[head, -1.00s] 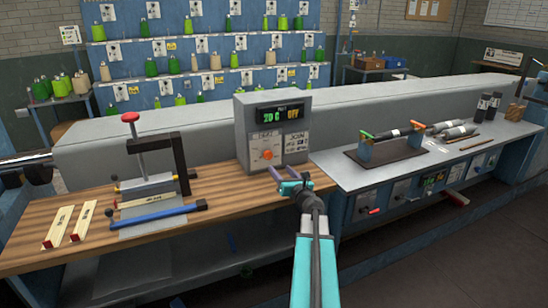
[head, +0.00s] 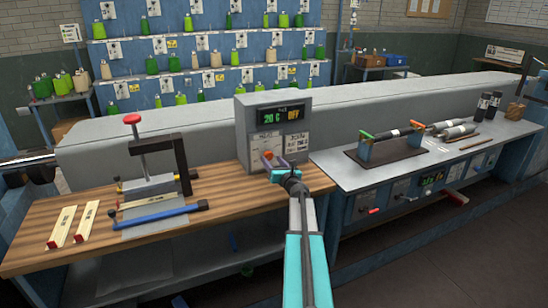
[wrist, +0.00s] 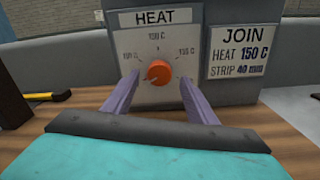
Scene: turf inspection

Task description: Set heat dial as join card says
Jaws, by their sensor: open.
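The orange heat dial (wrist: 159,73) is on a pale plate marked HEAT, with small temperature labels to its left, above and right. Its mark seems to point to the lower left. The join card (wrist: 239,51) right of it reads HEAT 150 C, STRIP 40 mm. The grey control box (head: 245,125) shows 20 C and OFF on its display (head: 281,115). My gripper (wrist: 159,78) is open, its fingers either side of the dial in the wrist view; contact is not clear. In the head view my gripper (head: 277,161) partly covers the dial.
The wooden bench (head: 225,190) holds a press with a red knob (head: 131,118), a blue bar (head: 160,214) and two pale strips (head: 72,226) to the left. A grey metal bench (head: 345,180) with a dark stand and rollers is on the right. A long grey casing runs behind.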

